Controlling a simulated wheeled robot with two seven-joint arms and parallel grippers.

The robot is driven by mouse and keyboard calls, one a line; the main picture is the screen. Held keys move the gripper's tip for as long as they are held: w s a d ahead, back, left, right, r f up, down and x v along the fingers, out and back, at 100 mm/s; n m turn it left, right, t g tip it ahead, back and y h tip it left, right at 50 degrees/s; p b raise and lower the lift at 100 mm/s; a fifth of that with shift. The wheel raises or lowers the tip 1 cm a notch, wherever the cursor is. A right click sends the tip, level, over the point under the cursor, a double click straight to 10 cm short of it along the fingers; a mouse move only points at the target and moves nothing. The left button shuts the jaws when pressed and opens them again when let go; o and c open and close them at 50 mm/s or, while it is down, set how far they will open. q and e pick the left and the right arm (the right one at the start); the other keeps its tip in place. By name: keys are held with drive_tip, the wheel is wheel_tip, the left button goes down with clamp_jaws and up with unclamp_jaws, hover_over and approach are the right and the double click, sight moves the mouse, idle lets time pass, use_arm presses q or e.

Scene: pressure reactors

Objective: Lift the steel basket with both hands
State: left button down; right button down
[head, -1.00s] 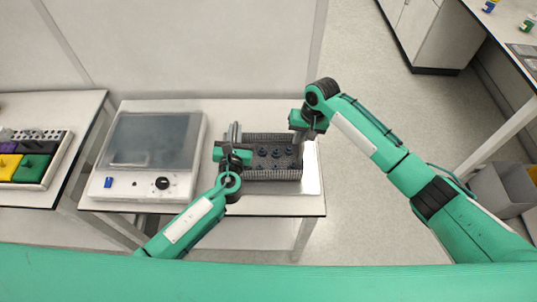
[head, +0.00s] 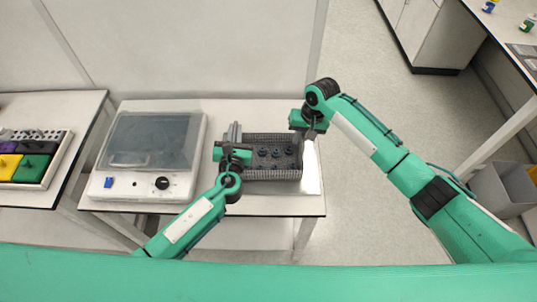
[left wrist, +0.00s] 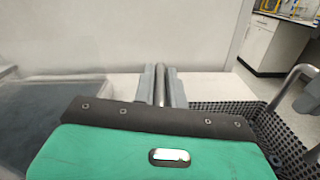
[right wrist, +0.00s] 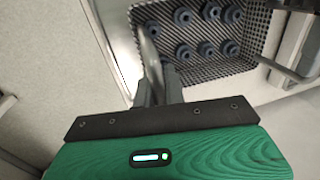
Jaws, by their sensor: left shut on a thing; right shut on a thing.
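The steel basket (head: 273,175), a dark mesh box with several round blue-grey parts inside, is at the right half of the middle table. My left gripper (left wrist: 165,85) is shut on the bar handle at its left end. My right gripper (right wrist: 160,84) is shut on the handle (right wrist: 147,48) at its right end. The basket's mesh also shows in the left wrist view (left wrist: 232,110) and the right wrist view (right wrist: 200,70). It looks level. I cannot tell whether its underside touches the surface below.
A white device with a grey glass lid (head: 152,140) stands left of the basket on the same table (head: 225,108). A bright metal surface (head: 313,175) shows right of the basket. A rack with coloured blocks (head: 32,168) is on the far left table.

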use_arm(q)
drive_tip(key=shift+a+r, duration=0.1)
drive_tip(key=shift+r, duration=0.1)
use_arm(e)
drive_tip(key=shift+w+d+r, duration=0.15)
drive_tip(key=shift+r, duration=0.1)
